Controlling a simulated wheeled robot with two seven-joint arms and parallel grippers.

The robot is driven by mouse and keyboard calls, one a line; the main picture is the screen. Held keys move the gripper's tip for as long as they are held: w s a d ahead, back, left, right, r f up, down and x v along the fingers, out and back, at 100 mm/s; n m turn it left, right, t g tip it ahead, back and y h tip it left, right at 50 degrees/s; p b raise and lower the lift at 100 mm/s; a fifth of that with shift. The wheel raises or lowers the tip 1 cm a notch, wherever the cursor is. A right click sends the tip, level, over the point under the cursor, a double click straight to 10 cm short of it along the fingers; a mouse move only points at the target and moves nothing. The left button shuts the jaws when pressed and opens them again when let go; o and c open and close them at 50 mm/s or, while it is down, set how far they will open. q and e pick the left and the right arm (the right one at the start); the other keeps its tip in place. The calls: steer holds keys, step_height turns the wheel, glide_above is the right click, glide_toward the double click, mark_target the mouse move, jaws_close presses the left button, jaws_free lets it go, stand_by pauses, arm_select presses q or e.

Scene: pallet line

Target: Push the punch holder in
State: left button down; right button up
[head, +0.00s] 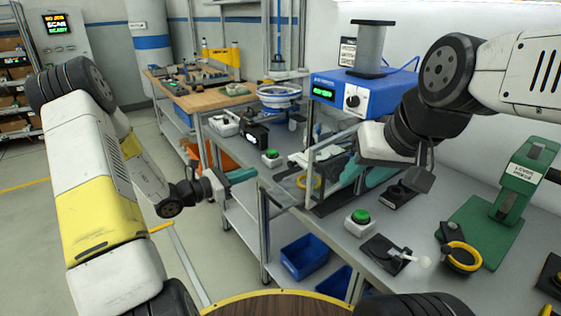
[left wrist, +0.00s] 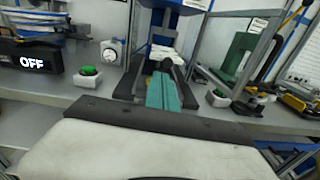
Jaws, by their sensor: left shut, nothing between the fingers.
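The blue-headed press (head: 362,92) stands on the grey bench, with a lit green display and a dial. Under its head is a black slide with a pale block, likely the punch holder (left wrist: 162,58); the head view shows it only partly, behind the metal frame. My left gripper (head: 243,174) is shut and empty, left of the press at the bench edge. Its teal fingers (left wrist: 163,91) point at the slide in the left wrist view; I cannot tell whether they touch it. My right gripper (head: 366,174) is at the press's right front, its teal fingers partly hidden.
Green push buttons stand on the bench left (head: 271,158) and right (head: 360,218) of the press. A green lever press (head: 512,190) and a yellow-ringed black fixture (head: 461,257) are at the right. The press's metal frame is close to both grippers. Blue bins (head: 305,256) sit below.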

arm_select(q)
glide_toward(290, 158)
steer(key=shift+n+t, duration=0.3)
steer(key=shift+n, duration=0.1)
steer(key=x, duration=0.7)
steer(key=shift+s+d+f, duration=0.1)
steer(key=shift+s+f, duration=0.05)
steer(key=shift+s, duration=0.1)
